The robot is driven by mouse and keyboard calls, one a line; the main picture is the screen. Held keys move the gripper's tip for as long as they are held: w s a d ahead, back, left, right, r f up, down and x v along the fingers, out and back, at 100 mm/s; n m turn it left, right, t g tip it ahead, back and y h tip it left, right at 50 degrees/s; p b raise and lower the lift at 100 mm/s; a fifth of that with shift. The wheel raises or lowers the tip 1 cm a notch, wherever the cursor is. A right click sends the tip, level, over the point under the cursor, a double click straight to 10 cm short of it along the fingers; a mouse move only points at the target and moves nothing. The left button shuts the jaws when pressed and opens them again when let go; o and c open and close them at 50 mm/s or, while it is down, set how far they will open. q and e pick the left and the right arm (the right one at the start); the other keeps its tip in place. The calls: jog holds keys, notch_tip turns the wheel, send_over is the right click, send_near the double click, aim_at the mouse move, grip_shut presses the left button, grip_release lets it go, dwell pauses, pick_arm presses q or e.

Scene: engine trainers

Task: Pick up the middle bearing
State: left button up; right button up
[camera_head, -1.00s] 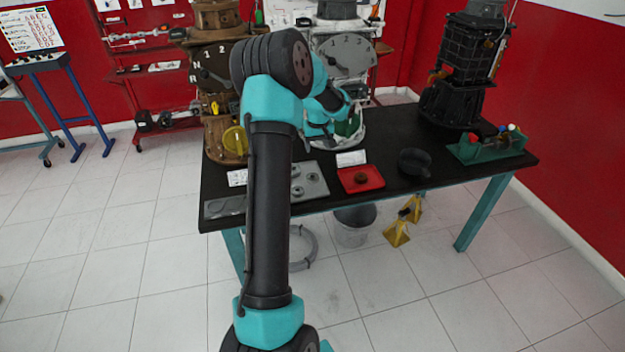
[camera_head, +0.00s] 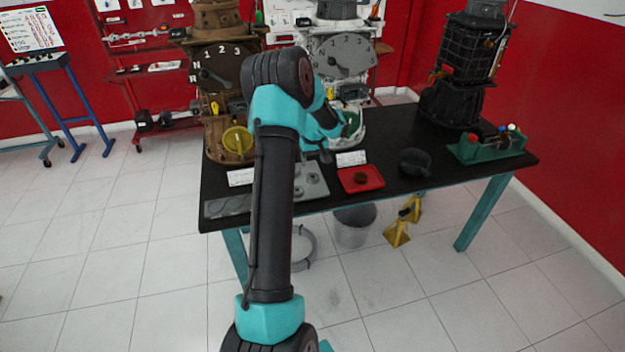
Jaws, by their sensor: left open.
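The grey plate (camera_head: 318,190) lies near the front edge of the black table, with small round grey bearings on it. One bearing (camera_head: 313,178) shows right of my arm and another (camera_head: 298,191) shows close beside the arm. My arm hides the left part of the plate, so I cannot tell which bearing is the middle one. My left gripper (camera_head: 325,157) is open above the back edge of the plate, apart from the bearings. Its fingers are small and partly hidden by the wrist. My right gripper is not in view.
A red tray (camera_head: 375,183) with a brown part stands right of the plate. A dark bowl (camera_head: 415,162) and a green tray (camera_head: 487,150) lie farther right on the table (camera_head: 440,178). Tall engine trainers stand behind. A white label (camera_head: 352,158) lies behind the red tray.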

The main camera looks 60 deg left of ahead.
pick_arm(q)
send_over(313, 176)
jog(key=shift+s+d+f, duration=0.1)
jog(key=shift+d+f, duration=0.05)
jog(key=shift+f, duration=0.9)
jog(key=shift+s+d+f, duration=0.1)
jog(key=shift+f, duration=0.95)
jog(key=shift+a+f, duration=0.15)
jog(key=shift+f, duration=2.45)
jog(key=c, duration=0.6)
jog(key=shift+c, duration=0.4)
jog(key=shift+r, duration=0.1)
